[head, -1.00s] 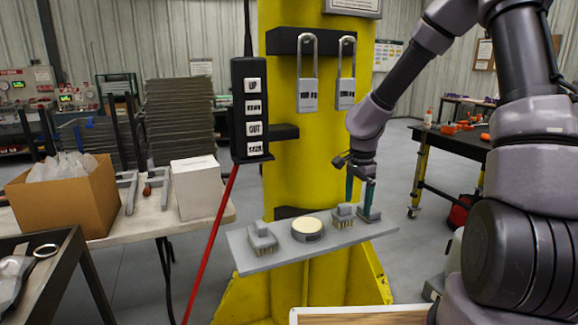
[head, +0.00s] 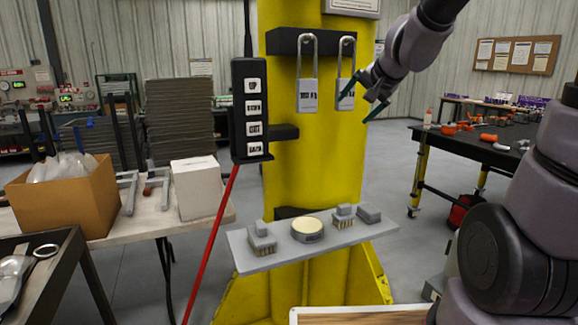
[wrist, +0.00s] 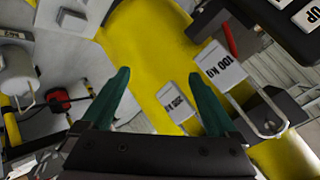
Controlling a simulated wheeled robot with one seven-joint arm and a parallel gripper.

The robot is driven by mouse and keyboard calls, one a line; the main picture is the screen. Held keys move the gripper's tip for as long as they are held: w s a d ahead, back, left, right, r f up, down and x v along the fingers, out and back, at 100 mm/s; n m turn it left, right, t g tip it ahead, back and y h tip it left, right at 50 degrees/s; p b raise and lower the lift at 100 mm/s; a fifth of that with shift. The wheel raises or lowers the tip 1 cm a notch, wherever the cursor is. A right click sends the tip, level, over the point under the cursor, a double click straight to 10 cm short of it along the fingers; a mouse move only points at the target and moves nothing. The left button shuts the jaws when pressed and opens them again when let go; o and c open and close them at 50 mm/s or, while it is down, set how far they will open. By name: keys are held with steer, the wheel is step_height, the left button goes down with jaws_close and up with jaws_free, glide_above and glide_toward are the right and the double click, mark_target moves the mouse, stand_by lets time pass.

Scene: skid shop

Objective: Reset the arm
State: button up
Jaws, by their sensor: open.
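My gripper (head: 364,103) is open and empty in the head view, raised beside the yellow column (head: 318,165) at the height of the padlocks. Its green fingers point down and left, close to the right padlock (head: 346,94); I cannot tell whether they touch it. The left padlock (head: 307,95) hangs clear of the gripper. In the wrist view the spread green fingers of my gripper (wrist: 160,95) show with nothing between them but the column (wrist: 147,50) and part of a padlock beyond.
A grey shelf (head: 335,247) on the column holds two brushes, a round tin (head: 307,229) and a grey block (head: 368,214). A pendant control (head: 251,110) hangs left of the padlocks. A black workbench (head: 470,150) stands at right, a table with a cardboard box (head: 75,205) at left.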

steer(key=s+d+r+n+g, duration=0.1)
steer(key=s+d, duration=0.2)
steer(key=s, duration=0.7)
steer(key=s+d+r+n+g+h, duration=0.1)
steer(key=s+d, duration=0.3)
steer(key=s, duration=0.6)
steer(key=shift+s+d+r+n+g, duration=0.15)
steer(key=shift+s+r+n+g, duration=0.15)
steer(key=shift+s+r+g, duration=0.1)
